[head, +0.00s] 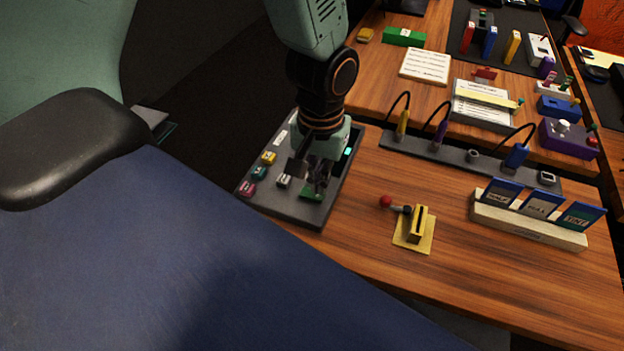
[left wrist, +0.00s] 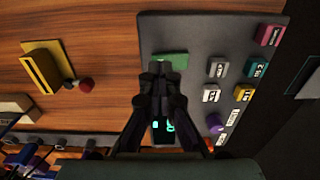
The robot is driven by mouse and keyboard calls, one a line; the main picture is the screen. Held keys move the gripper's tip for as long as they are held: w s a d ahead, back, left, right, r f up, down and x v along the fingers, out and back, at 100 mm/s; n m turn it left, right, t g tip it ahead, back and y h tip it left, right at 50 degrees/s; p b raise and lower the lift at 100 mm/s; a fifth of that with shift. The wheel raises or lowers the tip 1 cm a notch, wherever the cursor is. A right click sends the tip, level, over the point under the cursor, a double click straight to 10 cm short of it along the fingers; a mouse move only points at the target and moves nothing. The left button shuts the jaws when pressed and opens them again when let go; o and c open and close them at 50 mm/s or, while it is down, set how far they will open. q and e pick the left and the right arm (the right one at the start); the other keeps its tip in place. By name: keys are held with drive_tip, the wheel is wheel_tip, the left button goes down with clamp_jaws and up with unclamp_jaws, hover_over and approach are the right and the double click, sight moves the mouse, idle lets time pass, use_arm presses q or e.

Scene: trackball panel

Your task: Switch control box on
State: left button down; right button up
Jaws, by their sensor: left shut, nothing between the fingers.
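The control box appears to be the dark grey panel (head: 297,214) at the near left of the wooden table, also in the left wrist view (left wrist: 205,27). It carries pink, teal, yellow and grey labelled buttons along one side, a purple ball (left wrist: 214,122) and a green button (head: 311,193). A small display (left wrist: 163,130) shows lit teal marks. My left gripper (head: 318,184) points down over the panel, shut and empty. Its fingertips are at the green button (left wrist: 171,58) and partly cover it; contact is unclear. My right gripper is not in view.
A yellow block with a red-knobbed lever (head: 416,224) stands right of the panel. Behind it is a grey strip (head: 400,145) with cabled plugs. A wooden rack (head: 520,226) of blue and green cards is at right. Blue upholstery (head: 160,255) fills the near left.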

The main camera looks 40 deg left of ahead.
sight(318, 196)
use_arm(q)
drive_tip(key=shift+f+b, duration=0.45)
drive_tip(key=shift+f, duration=0.5)
idle(0.5)
wheel_tip(318, 196, up, 7)
drive_tip(key=p, duration=0.8)
drive_tip(key=shift+r, duration=0.1)
idle(0.5)
drive_tip(key=shift+s, duration=0.1)
